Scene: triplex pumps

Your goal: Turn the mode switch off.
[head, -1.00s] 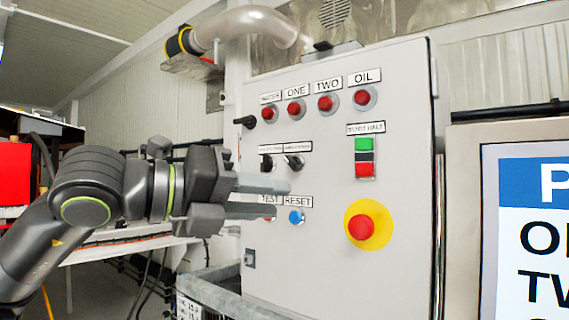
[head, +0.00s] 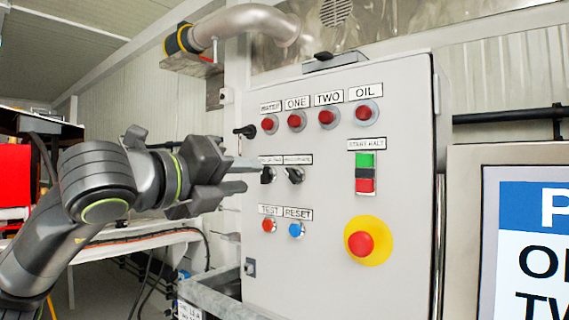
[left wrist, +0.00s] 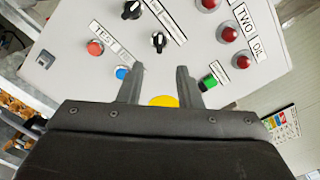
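Two black rotary switches sit side by side on the grey panel (head: 330,225), the left knob (head: 266,174) and the right knob (head: 294,175). Their small labels are too blurred to read, so I cannot tell which is the mode switch. In the left wrist view the left knob (left wrist: 132,10) is at the top and the right knob (left wrist: 158,42) is just beyond the fingertips. My left gripper (head: 246,176) is open and empty, its fingers apart, just left of the left knob in the head view. The fingers also show in the left wrist view (left wrist: 160,72). My right gripper is not in view.
Below the knobs are the red TEST button (head: 269,225) and the blue RESET button (head: 296,230). A red emergency stop (head: 360,244) on yellow is lower right. Several red lamps line the top. A black handle (head: 245,131) juts from the panel's left edge.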

